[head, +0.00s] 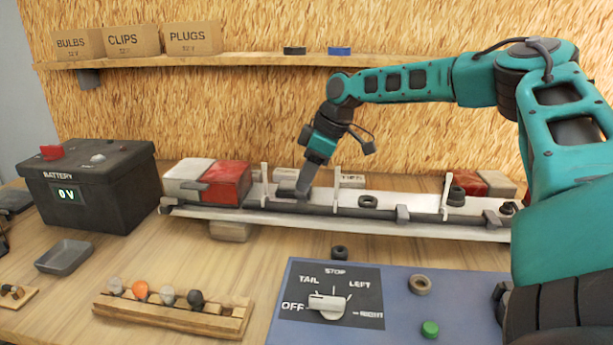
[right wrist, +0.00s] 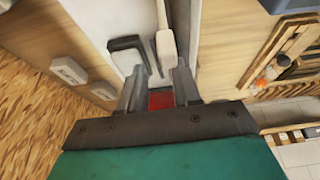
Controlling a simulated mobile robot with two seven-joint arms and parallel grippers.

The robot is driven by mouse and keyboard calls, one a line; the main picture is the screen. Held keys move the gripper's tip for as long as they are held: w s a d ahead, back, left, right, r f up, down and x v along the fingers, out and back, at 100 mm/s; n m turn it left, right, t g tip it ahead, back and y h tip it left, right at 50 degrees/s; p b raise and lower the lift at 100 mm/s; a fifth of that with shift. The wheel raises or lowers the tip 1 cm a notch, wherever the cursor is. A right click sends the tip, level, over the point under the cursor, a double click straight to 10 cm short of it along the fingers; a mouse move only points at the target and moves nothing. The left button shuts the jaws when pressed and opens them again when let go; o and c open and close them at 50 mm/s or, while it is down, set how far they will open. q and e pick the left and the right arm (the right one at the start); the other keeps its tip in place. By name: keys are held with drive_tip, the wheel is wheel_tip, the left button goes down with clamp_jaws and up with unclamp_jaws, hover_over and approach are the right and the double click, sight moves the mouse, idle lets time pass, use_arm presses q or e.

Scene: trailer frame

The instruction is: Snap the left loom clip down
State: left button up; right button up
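The trailer's pale bar (head: 350,203) carries a dark loom (head: 335,210) along its front. A dark grey piece (head: 286,190), apparently the left loom clip, sits on the bar right of the red lamp (head: 228,182). My right gripper (head: 304,188) is low over the bar right beside this piece; contact cannot be told. In the right wrist view my right gripper's fingers (right wrist: 158,80) stand apart with nothing visibly held, and a red patch shows between them. A dark hooked part (right wrist: 126,44) and a white tie (right wrist: 166,52) lie just beyond the fingertips. My left gripper is not visible.
Other grey clips (head: 402,214) and upright white ties (head: 445,190) stand along the bar. A battery (head: 88,185) is at left, a bulb rack (head: 170,315) in front, and a switch panel (head: 330,295) on a blue mat. A shelf (head: 250,59) hangs above.

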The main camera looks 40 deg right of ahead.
drive_tip(key=shift+c, duration=0.5)
clamp_jaws()
